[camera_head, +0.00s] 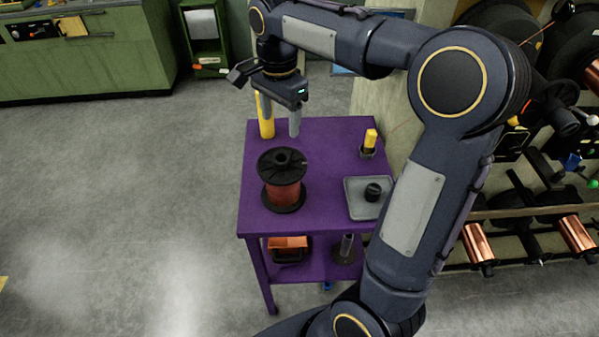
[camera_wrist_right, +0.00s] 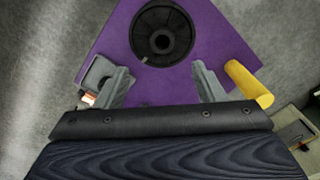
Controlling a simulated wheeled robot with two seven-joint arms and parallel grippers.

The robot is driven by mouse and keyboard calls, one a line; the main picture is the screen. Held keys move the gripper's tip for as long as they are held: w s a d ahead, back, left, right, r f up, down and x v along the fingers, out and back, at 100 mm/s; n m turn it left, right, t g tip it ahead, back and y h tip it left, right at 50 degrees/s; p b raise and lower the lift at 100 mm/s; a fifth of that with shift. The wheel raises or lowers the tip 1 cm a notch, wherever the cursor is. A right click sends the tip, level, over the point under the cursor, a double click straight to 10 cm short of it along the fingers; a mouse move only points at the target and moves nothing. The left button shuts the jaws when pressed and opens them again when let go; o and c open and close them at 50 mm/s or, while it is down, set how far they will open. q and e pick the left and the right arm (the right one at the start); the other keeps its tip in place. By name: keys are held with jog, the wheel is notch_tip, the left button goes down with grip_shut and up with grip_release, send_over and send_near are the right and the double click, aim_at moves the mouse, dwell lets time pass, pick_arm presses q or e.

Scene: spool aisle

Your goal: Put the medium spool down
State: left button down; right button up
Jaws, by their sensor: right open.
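The medium spool (camera_head: 284,193), with black flanges and red-brown winding, stands upright on the purple table (camera_head: 325,150). In the right wrist view its round black top flange (camera_wrist_right: 163,32) shows beyond the fingers, with purple table surface between. My right gripper (camera_head: 280,118) is over the table's far left end, behind the spool and apart from it. In the right wrist view its two grey fingers (camera_wrist_right: 163,72) are spread, with nothing between them. My left gripper is not in view.
A yellow cylinder (camera_wrist_right: 248,84) is close beside one right finger. A grey tray (camera_head: 357,208) with a small black part sits at the table's right, and a yellow-topped item (camera_head: 370,140) stands behind it. Spool racks are at right. The floor at left is clear.

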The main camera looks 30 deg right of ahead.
jog(key=s+a+f+n+t+y, duration=0.1)
jog(key=s+a+f+n+t, duration=0.1)
jog(key=s+n, duration=0.5)
jog(key=s+a+f+n+t+y, duration=0.2)
jog(key=s+a+f+n+t, duration=0.1)
jog(key=s, duration=1.1)
jog(key=a+f+n, duration=0.1)
jog(key=a+n, duration=0.1)
jog(key=n, duration=0.1)
jog(key=shift+s+a+n+y, duration=0.15)
jog(key=shift+s+n+y, duration=0.15)
jog(key=shift+s+n, duration=0.1)
